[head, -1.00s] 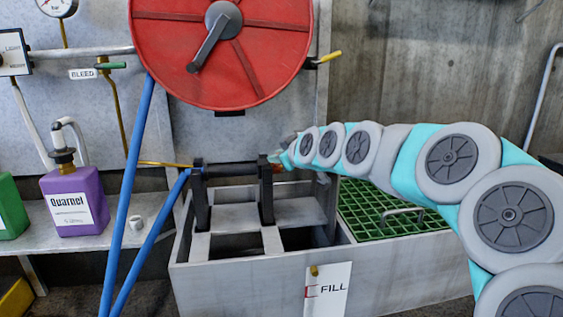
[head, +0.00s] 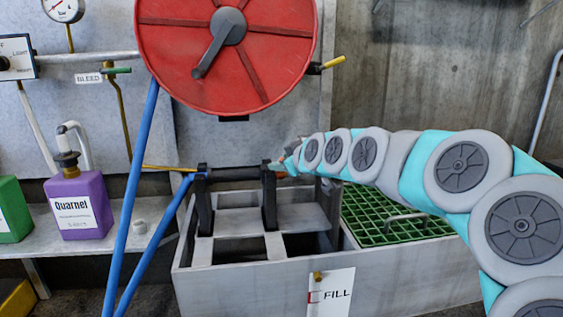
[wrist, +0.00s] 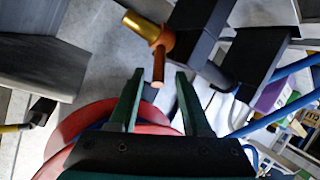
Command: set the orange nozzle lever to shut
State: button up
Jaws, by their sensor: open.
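The orange nozzle lever (wrist: 158,68) hangs from an orange collar behind the brass nozzle (wrist: 141,26) in the wrist view. My gripper (wrist: 159,75) is open, with one finger on each side of the lever's lower end. I cannot tell whether either finger touches it. In the head view, my gripper (head: 278,165) is at the right end of the dark wand (head: 232,173), which rests across two black posts. Only a small orange patch (head: 281,174) shows there, and my gripper and arm hide most of the nozzle.
The grey trough (head: 245,277) under the wand has a green grate (head: 385,220) at right. A red hose reel (head: 275,45) hangs above. Blue pipes (head: 136,190) stand at left. A purple jug (head: 80,215) is on the shelf.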

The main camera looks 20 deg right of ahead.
jog(key=v, duration=0.7)
jog(key=shift+s, duration=0.1)
jog(key=s+a+f+m+g, duration=0.1)
jog(key=s+a+f+g, duration=0.4)
jog(key=s+f, duration=0.4)
jog(key=s+a+f+g, duration=0.3)
jog(key=s+a+f, duration=0.5)
jog(key=f, duration=0.1)
jog(key=s+f+m+g+h, duration=0.15)
jog(key=s+f+g, duration=0.25)
jog(key=s, duration=0.6)
jog(key=s+f+m+g, duration=0.3)
jog(key=s+f, duration=0.1)
jog(key=s, duration=0.7)
notch_tip(320, 180, up, 12)
jog(key=p, duration=1.3)
jog(key=shift+s+d+r, duration=0.15)
jog(key=shift+d+r, duration=0.05)
jog(key=shift+d, duration=0.25)
jog(key=shift+c, duration=0.2)
